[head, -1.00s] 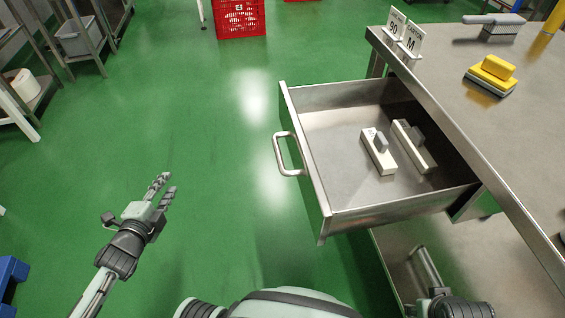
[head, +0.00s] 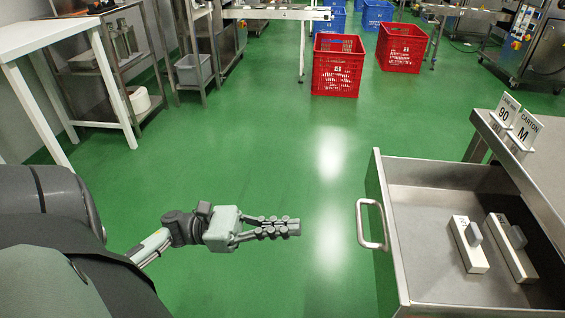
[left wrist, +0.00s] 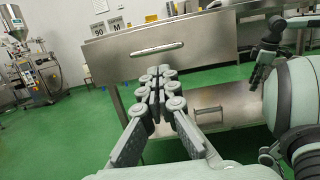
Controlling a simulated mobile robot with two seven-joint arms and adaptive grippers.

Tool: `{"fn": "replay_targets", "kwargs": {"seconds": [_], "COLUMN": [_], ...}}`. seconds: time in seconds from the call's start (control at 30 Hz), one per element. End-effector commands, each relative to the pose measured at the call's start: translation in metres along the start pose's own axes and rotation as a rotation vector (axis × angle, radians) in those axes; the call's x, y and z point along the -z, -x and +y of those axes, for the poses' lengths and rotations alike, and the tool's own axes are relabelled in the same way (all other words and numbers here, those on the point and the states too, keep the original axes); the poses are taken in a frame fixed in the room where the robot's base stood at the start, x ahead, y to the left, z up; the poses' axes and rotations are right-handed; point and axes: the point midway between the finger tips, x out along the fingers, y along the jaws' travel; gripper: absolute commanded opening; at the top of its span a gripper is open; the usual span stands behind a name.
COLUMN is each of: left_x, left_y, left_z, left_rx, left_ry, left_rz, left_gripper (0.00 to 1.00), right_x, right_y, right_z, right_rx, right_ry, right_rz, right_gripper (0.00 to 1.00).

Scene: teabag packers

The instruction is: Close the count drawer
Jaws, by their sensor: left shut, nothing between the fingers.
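The count drawer (head: 392,235) is a steel drawer, pulled well out of the table at the right of the head view. Its bar handle (head: 371,224) faces left. In the left wrist view its front panel (left wrist: 205,38) and handle (left wrist: 155,49) are ahead of my fingers. My left gripper (head: 296,227) is shut and empty, left of the handle with a gap between. Its fingertips also show in the left wrist view (left wrist: 160,71). A dark hand, apparently my right gripper (left wrist: 260,68), is small at the right of that view; its fingers are unclear.
Two white blocks with grey knobs, one nearer (head: 469,246) and one farther (head: 511,248), lie inside the drawer. Sign cards (head: 516,122) stand on the steel table (head: 540,160). Red crates (head: 338,65) stand farther back. The green floor left of the drawer is clear.

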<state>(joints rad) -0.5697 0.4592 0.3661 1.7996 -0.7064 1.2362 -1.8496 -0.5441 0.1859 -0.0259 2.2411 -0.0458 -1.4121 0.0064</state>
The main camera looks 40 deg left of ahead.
Motion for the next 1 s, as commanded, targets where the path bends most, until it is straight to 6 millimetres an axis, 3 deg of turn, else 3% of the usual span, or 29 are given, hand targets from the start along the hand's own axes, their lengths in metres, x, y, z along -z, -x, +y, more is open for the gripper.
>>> {"fn": "replay_targets", "kwargs": {"seconds": [0.2, 0.4, 0.6, 1.0], "left_x": [-0.003, -0.003, -0.001, 0.000], "left_y": [-0.050, -0.082, -0.096, -0.097], "left_z": [0.000, 0.000, 0.001, 0.000], "left_rx": [0.001, 0.000, -0.002, -0.002], "left_ry": [0.000, 0.000, 0.001, 0.002], "left_rz": [-0.003, -0.002, -0.001, -0.001], "left_gripper": [0.00, 0.00, 0.00, 0.00], "right_x": [-0.001, -0.005, -0.007, -0.007], "right_y": [-0.020, -0.038, -0.048, -0.050], "right_z": [-0.004, -0.008, -0.011, -0.011], "right_rx": [0.013, 0.025, 0.030, 0.031], "right_ry": [0.000, -0.001, -0.001, -0.001], "right_rz": [-0.009, -0.015, -0.017, -0.018], "right_gripper": [0.40, 0.40, 0.40, 0.40]}}
